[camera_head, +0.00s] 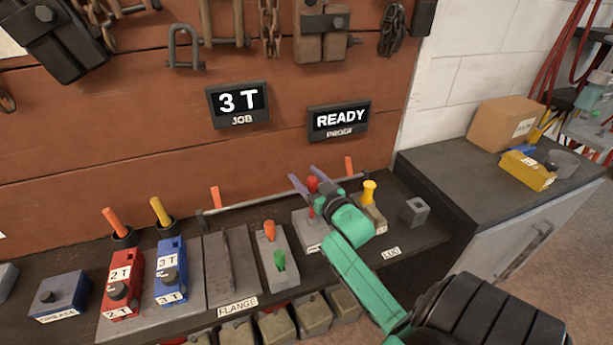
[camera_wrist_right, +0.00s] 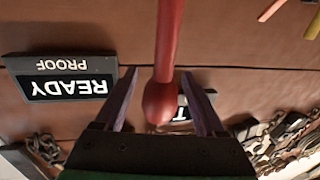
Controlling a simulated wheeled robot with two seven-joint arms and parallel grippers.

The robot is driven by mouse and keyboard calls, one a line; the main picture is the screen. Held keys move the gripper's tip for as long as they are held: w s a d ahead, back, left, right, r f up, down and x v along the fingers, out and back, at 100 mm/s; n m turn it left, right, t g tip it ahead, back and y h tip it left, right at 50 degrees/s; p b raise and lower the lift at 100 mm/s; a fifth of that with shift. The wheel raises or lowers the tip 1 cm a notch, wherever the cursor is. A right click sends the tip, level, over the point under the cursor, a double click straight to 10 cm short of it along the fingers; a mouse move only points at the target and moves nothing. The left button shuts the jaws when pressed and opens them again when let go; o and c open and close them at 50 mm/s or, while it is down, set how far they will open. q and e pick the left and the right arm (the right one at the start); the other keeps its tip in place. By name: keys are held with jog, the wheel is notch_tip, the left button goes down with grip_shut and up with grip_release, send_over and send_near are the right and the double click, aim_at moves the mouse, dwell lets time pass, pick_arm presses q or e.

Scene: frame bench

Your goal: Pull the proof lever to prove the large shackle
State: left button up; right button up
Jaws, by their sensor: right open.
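The red proof lever (camera_head: 312,184) rises from a grey block with a partly hidden label on the bench. My right gripper (camera_head: 309,179) is open at the lever's top, with its purple fingers on either side of the red knob. In the right wrist view the lever's red knob (camera_wrist_right: 161,101) lies between the spread fingers (camera_wrist_right: 160,76), with a gap on each side. The proof sign (camera_head: 339,119) on the wall reads READY, and the job sign (camera_head: 238,104) reads 3 T. I cannot tell which shackle is the large one. My left gripper is not in view.
A yellow-topped post (camera_head: 369,191) stands close right of my gripper, near a grey socket block (camera_head: 414,211). A block with orange and green levers (camera_head: 277,249) is to the left. Red (camera_head: 122,287) and blue (camera_head: 171,274) tool blocks stand farther left. Chains and shackles hang above.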

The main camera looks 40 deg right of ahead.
grip_shut()
dwell(1.3)
